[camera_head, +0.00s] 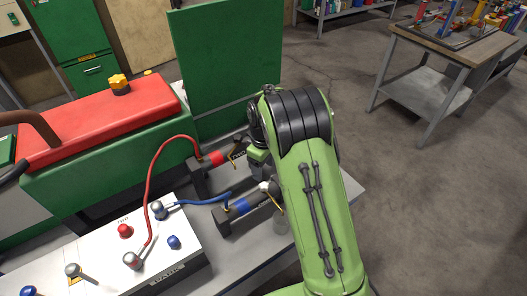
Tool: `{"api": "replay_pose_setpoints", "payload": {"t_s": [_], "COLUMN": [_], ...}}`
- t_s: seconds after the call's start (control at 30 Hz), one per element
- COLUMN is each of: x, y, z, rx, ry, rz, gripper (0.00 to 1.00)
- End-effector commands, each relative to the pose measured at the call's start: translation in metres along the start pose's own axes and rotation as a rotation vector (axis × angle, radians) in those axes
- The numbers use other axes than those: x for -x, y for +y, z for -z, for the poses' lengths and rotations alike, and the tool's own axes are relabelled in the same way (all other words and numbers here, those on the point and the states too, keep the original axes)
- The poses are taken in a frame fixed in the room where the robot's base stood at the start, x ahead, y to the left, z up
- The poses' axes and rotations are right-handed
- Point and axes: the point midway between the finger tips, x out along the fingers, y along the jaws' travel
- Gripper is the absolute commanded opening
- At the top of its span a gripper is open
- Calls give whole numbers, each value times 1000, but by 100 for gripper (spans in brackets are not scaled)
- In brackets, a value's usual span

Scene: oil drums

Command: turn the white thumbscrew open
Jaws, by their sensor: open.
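My gripper (262,171) is just above and behind the white piece in the picture, largely hidden by my green arm. It is open, and nothing shows between its jaws. I cannot tell whether it touches the white piece.
Red (152,178) and blue (196,202) hoses run from the white box (165,247) to the cylinders. A green panel (228,65) stands behind. A workbench (455,47) is far right; the floor between is clear.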

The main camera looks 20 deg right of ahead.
Motion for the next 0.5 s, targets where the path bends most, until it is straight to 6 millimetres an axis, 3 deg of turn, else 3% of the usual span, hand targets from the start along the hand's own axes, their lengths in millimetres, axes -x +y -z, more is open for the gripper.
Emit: {"api": "replay_pose_setpoints", "payload": {"t_s": [0.03, 0.2, 0.33, 0.5], "x": [17, 56, 70, 73], "y": [1, 1, 0, 0], "z": [1, 1, 0, 0], "rx": [0, 0, 1, 1], "ry": [5, 3, 1, 0], "rz": [-4, -2, -1, 0], "gripper": [60, 60, 60, 60]}}
